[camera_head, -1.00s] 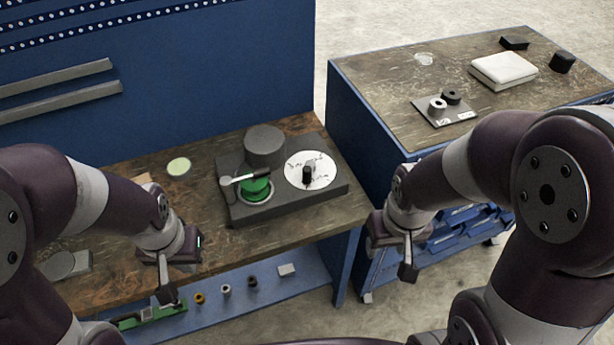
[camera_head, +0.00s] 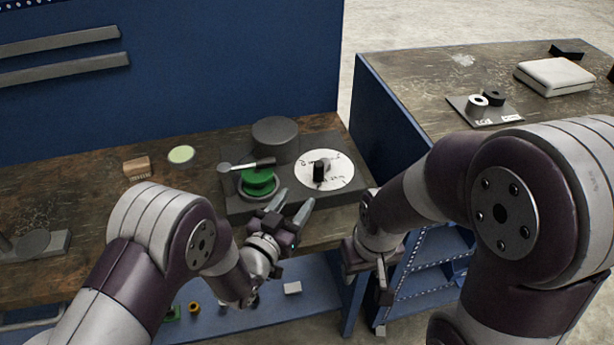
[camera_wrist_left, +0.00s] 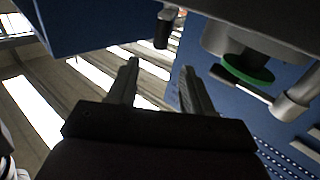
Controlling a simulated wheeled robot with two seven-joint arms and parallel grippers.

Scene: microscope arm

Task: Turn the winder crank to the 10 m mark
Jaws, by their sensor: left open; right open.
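The winder is a dark grey base (camera_head: 240,205) on the wooden bench, with a green spool (camera_head: 259,182). Its crank (camera_head: 248,165) is a pale arm with a black handle lying across the spool, the handle pointing right. A white dial (camera_head: 340,172) with dark marks and a black knob (camera_head: 319,171) sits to the right; I cannot read the marks. My left gripper (camera_head: 291,206) is open and empty, just in front of the base, right of the spool. The left wrist view shows its spread fingers (camera_wrist_left: 160,70) and the green spool (camera_wrist_left: 248,70). My right gripper (camera_head: 384,284) is open and empty, before the cabinet.
A grey cylinder (camera_head: 276,137) stands behind the spool. A brown block (camera_head: 137,168) and a pale green disc (camera_head: 181,154) lie to the left. A blue shelf (camera_head: 318,303) runs below.

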